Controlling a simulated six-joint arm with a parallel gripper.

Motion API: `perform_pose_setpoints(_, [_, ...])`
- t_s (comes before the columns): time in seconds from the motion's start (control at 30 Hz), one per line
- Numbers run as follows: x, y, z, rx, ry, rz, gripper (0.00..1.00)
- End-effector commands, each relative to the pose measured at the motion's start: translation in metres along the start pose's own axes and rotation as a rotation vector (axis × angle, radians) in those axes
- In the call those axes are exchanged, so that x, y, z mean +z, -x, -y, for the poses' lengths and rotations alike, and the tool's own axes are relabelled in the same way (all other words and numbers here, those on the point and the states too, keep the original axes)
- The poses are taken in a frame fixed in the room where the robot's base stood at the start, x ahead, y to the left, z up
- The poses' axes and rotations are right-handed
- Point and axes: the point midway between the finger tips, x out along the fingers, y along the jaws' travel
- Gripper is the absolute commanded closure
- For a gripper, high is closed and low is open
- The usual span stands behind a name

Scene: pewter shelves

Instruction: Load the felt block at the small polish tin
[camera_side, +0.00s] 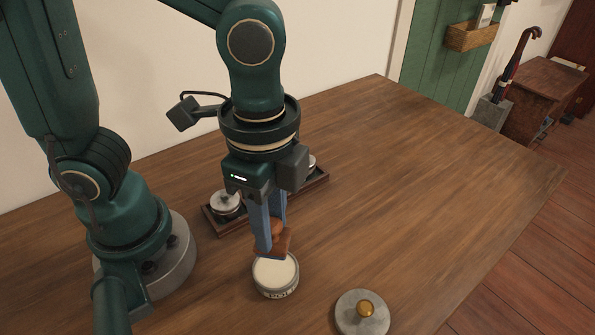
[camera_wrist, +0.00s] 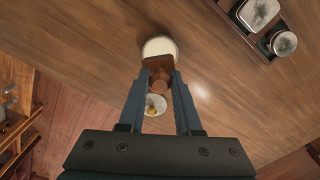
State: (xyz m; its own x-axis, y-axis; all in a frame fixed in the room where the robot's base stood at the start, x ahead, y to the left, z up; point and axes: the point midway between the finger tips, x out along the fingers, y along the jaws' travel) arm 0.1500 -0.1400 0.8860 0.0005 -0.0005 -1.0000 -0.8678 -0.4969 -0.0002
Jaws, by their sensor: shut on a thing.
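My gripper (camera_side: 270,238) is shut on the brown handle of the felt block (camera_side: 285,245). In the wrist view, the fingers of my gripper (camera_wrist: 159,78) clasp the round handle, and the brown block (camera_wrist: 157,62) shows beyond it. The block's underside is hidden. The open polish tin (camera_side: 276,289), round and grey with a pale filling, stands on the table just below the block. The block overlaps the tin's far rim in the side view, and also covers part of the tin (camera_wrist: 160,46) in the wrist view. I cannot tell whether they touch.
A grey lid with a brass knob (camera_side: 362,313) lies on the table, right of the tin. A dark tray (camera_side: 223,227) with pewter lidded pieces stands behind my gripper. The wooden table (camera_side: 430,180) is clear to the right.

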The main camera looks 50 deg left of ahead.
Motion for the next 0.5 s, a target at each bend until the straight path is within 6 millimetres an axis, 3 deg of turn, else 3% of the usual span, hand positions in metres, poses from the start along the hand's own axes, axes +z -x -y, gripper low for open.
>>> perform_pose_setpoints(0.5, [0.001,-0.046,0.0,0.002,0.003,0.003,1.0])
